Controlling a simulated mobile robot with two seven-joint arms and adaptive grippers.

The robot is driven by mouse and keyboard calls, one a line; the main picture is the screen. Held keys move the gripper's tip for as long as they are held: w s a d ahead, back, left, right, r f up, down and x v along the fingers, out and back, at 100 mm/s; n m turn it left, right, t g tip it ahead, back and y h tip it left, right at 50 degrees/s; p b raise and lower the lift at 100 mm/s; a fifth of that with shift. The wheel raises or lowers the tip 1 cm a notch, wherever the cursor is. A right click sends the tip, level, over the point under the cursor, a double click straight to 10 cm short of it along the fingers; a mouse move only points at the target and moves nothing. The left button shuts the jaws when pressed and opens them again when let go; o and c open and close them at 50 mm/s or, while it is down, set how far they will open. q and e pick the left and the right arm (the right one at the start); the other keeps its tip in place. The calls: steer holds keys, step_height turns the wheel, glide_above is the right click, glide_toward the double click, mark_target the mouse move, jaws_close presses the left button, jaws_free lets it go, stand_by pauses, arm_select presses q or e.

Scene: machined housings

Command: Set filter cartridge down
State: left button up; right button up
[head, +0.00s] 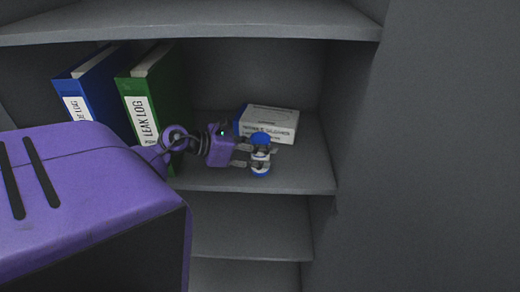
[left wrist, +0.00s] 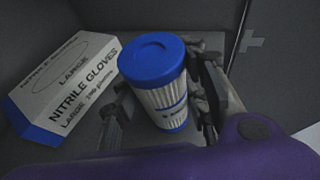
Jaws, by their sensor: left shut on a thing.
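The filter cartridge (head: 260,155) is a white pleated cylinder with a blue cap and a blue base. It stands upright, or nearly so, at the shelf (head: 300,180) in front of the glove box. My left gripper (head: 250,155) is shut on it from the left side. In the left wrist view the cartridge (left wrist: 160,82) sits between the two dark fingers (left wrist: 160,110), its blue lid towards the camera. I cannot tell whether its base touches the shelf. My right gripper is not in view.
A white and blue nitrile gloves box (head: 270,123) lies just behind the cartridge; it is left of it in the left wrist view (left wrist: 65,90). A green leak log binder (head: 150,100) and a blue binder (head: 85,90) stand at left. Another shelf (head: 235,240) is below.

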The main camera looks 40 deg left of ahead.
arm_select(q)
steer(key=o, duration=1.3)
steer(key=shift+f, duration=0.15)
steer(key=shift+c, duration=0.2)
steer(key=shift+r, duration=0.35)
steer(key=v, duration=0.4)
steer(key=shift+s+a+f+b, duration=0.15)
steer(key=shift+s+f+b, duration=0.1)
steer(key=shift+f+b, duration=0.1)
steer(key=b+v, duration=0.1)
steer(key=v, duration=0.6)
steer(key=shift+s+r, duration=0.25)
steer(key=shift+r, duration=0.2)
